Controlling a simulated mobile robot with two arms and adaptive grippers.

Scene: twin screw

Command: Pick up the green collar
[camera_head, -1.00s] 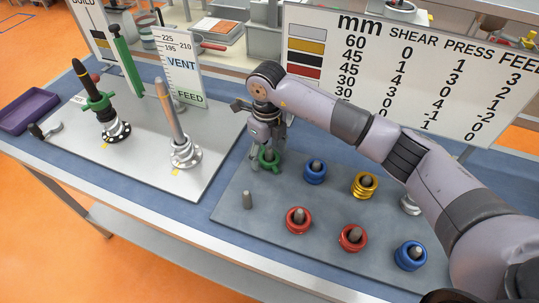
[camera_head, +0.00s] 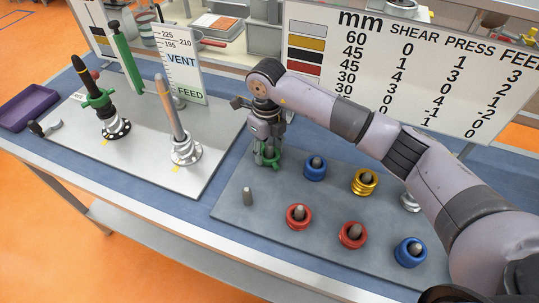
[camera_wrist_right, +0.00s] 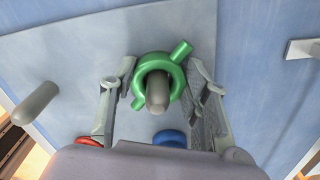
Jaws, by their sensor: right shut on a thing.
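The green collar (camera_head: 268,159) is a ring with side lugs at the back left of the grey peg board. It also shows in the right wrist view (camera_wrist_right: 144,69), around a grey peg (camera_wrist_right: 158,92). My right gripper (camera_head: 267,152) points down over it and is shut on it; in the right wrist view a finger stands at each side of the ring. The collar still surrounds the peg; whether it is lifted off the board I cannot tell. My left gripper is not in view.
Blue (camera_head: 315,169), gold (camera_head: 364,184) and red (camera_head: 299,218) collars sit on nearby pegs. A bare peg (camera_head: 247,197) stands at front left. On the left plate, a black-tipped post (camera_head: 84,75) bears green handles; a tan-tipped post (camera_head: 169,115) stands beside it. Sign boards (camera_head: 430,70) stand behind.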

